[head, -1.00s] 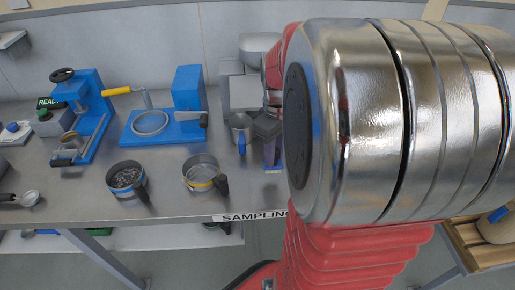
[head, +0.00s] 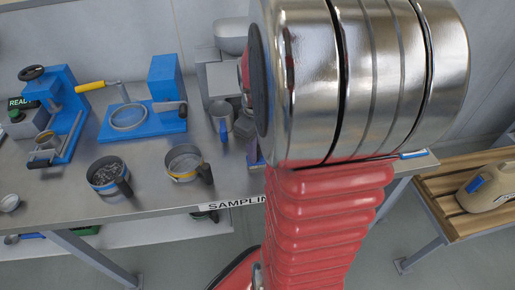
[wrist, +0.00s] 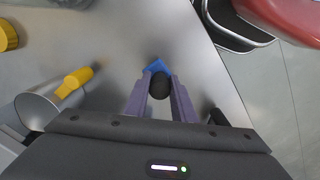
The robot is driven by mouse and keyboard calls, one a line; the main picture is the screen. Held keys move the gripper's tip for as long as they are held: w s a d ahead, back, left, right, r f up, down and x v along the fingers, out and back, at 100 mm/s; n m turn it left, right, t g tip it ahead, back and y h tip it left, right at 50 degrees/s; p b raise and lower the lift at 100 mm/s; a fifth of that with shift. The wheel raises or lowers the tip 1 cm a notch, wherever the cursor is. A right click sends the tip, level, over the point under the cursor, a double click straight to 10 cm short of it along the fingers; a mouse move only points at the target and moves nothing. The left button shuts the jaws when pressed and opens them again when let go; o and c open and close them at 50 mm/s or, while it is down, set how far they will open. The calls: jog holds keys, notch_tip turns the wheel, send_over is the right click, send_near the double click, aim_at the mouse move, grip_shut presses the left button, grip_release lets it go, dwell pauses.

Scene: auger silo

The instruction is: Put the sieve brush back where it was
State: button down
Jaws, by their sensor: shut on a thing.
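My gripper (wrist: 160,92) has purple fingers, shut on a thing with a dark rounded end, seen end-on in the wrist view. I take this to be the sieve brush (wrist: 160,85). A blue part shows just beyond it, over the grey bench top near its edge. The rest of the held thing is hidden. In the head view my arm hides most of the gripper; only a bit of purple shows beside the arm. Two round sieves with dark handles stand on the bench, one with dark contents (head: 107,174) and one with a yellow band (head: 184,163).
A metal jug with a blue handle (head: 222,120) stands left of my arm. Blue bench devices (head: 128,117) stand behind the sieves. A blue and white item (head: 413,154) lies at the bench's right end.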

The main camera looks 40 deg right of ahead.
jog(key=shift+f, duration=0.1)
jog(key=c, duration=1.5)
grip_release()
notch_tip(320, 180, up, 12)
jog(key=shift+r, duration=0.1)
